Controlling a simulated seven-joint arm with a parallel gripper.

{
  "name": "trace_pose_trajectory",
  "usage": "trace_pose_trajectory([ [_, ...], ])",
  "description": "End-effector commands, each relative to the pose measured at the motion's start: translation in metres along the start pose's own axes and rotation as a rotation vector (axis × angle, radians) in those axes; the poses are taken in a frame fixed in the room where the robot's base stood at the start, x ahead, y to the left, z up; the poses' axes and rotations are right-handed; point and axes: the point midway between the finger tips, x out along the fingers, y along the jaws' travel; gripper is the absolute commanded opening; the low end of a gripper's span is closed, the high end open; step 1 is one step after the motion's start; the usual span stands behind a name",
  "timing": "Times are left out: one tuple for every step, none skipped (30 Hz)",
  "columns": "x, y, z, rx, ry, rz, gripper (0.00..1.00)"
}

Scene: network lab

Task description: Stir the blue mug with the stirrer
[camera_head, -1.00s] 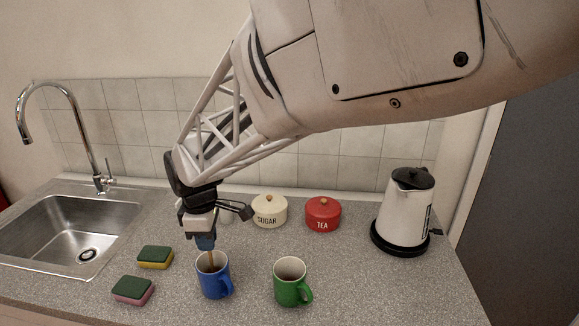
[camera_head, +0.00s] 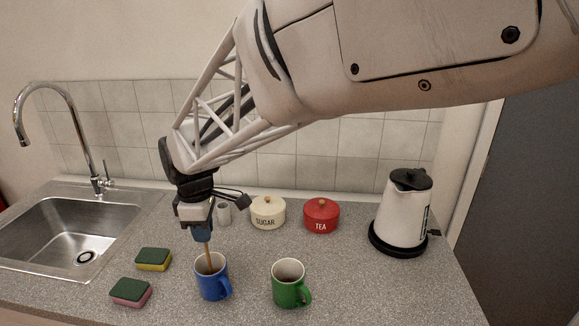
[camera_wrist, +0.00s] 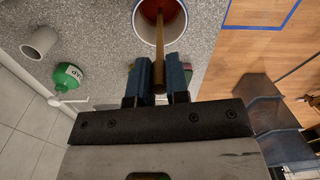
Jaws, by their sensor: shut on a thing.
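The blue mug (camera_head: 213,287) stands upright on the counter in the head view, its handle toward the lower right. My gripper (camera_head: 204,235) is above it, shut on the thin brown stirrer (camera_head: 209,258). The stirrer slants slightly, with its lower end inside the mug and hidden below the rim. In the wrist view the stirrer (camera_wrist: 159,45) sits between the blue fingertips (camera_wrist: 159,75) and reaches into the mug (camera_wrist: 178,18), where reddish-brown liquid shows.
A green mug (camera_head: 288,292) stands close to the right. Two sponges (camera_head: 153,259) (camera_head: 131,292) lie to the left, beside the sink (camera_head: 120,222). Sugar (camera_head: 268,213) and tea (camera_head: 321,216) tins and a small grey cylinder (camera_head: 224,214) are behind. A kettle (camera_head: 402,215) stands far right.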

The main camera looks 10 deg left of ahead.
Motion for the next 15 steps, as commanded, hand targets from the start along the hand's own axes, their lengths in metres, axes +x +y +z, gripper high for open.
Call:
trace_pose_trajectory([
  [-0.003,0.0,0.0,0.0,0.001,0.001,0.0],
  [-0.005,0.0,0.0,0.0,0.001,0.001,0.0],
  [-0.007,0.0,0.0,0.0,0.001,0.001,0.0],
  [-0.009,0.0,0.0,0.0,0.001,0.001,0.0],
  [-0.01,0.0,0.0,0.0,0.001,0.001,0.0],
  [-0.013,0.0,0.0,0.0,0.001,0.001,0.0],
  [-0.014,0.0,0.0,0.0,0.001,0.001,0.0],
  [-0.016,0.0,0.0,0.0,0.0,0.001,0.0],
  [-0.018,0.0,0.0,0.0,0.0,0.001,0.0],
  [-0.02,0.0,0.0,0.0,0.001,0.001,0.0],
  [-0.022,0.0,0.0,0.0,0.001,0.001,0.0],
  [-0.024,0.0,0.0,0.0,0.001,0.001,0.0],
  [-0.026,0.0,0.0,0.0,0.001,0.001,0.0],
  [-0.027,0.0,0.0,0.0,0.001,0.001,0.0],
  [-0.029,0.0,0.0,0.0,0.001,0.002,0.0],
])
